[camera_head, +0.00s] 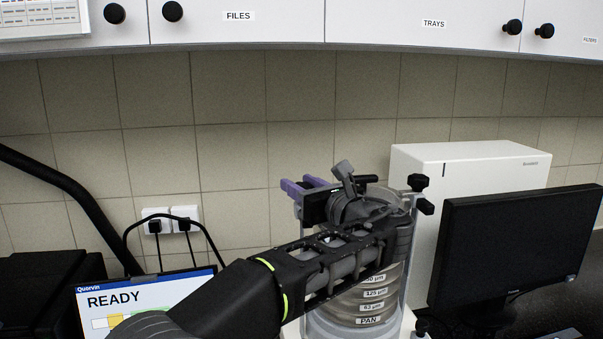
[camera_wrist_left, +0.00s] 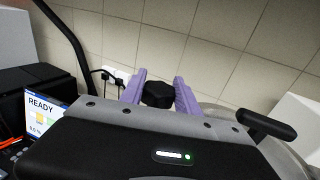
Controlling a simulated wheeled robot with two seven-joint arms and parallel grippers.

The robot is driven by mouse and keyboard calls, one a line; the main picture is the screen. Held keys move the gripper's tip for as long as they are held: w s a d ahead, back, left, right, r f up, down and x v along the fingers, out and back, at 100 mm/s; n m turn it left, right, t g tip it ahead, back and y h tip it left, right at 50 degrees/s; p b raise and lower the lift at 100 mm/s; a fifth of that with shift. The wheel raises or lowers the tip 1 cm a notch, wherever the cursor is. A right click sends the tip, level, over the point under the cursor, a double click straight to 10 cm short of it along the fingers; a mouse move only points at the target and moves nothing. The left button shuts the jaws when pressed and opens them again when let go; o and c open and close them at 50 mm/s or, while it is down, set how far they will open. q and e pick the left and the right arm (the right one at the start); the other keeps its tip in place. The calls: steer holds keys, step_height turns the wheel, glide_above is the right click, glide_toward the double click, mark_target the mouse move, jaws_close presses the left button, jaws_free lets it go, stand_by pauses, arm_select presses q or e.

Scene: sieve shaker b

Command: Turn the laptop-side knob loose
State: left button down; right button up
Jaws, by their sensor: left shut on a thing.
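The sieve shaker holds a stack of labelled sieves (camera_head: 372,292), with a PAN label at the bottom, standing right of the laptop. My left gripper (camera_head: 303,187) reaches over the laptop side of its top, its purple fingers pointing away from me. In the left wrist view, the gripper (camera_wrist_left: 159,88) is shut on a black knob (camera_wrist_left: 158,95), the laptop-side one, with one finger on each side. In the head view this knob is hidden by the gripper. The opposite knob (camera_head: 419,183) stands at the right of the stack's top. My right gripper is out of view.
The laptop (camera_head: 140,297) shows READY at the lower left; its screen also shows in the left wrist view (camera_wrist_left: 44,112). A dark monitor (camera_head: 515,245) and a white cabinet (camera_head: 470,165) stand to the right. Overhead cupboards (camera_head: 240,25) hang above the tiled wall.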

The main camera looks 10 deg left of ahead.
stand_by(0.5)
arm_select(q)
steer(key=c, duration=0.9)
jaws_free()
steer(key=shift+b+v, duration=1.3)
steer(key=shift+v, duration=2.55)
steer(key=shift+w, duration=0.1)
